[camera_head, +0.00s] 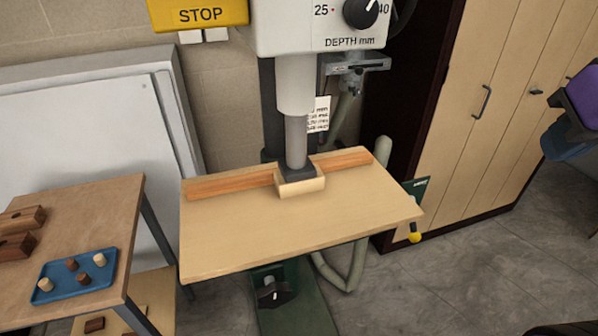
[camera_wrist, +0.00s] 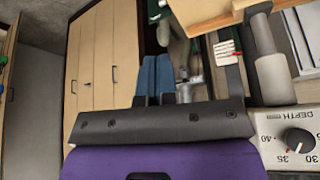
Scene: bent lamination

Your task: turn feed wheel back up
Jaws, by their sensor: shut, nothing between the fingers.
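The drill press head (camera_head: 285,38) stands at top centre in the head view. A dark curved part, which looks like the feed wheel (camera_head: 402,12), shows behind its right side and is cut off by the top edge. The grey spindle (camera_head: 296,140) reaches down to a dark block at a small wooden block (camera_head: 300,187) on the press table. My gripper (camera_head: 565,147) is at the far right, well apart from the press. In the wrist view my gripper (camera_wrist: 155,62) has its blue fingers together and empty. I cannot make out the wheel there.
A depth dial (camera_head: 360,10) is on the head. A yellow STOP plate (camera_head: 200,14) is at upper left. Wooden cupboards (camera_head: 500,95) stand behind on the right. A yellow-knobbed lever (camera_head: 415,237) sticks out by the table's right edge. A side table (camera_head: 75,220) holds a blue tray (camera_head: 75,294).

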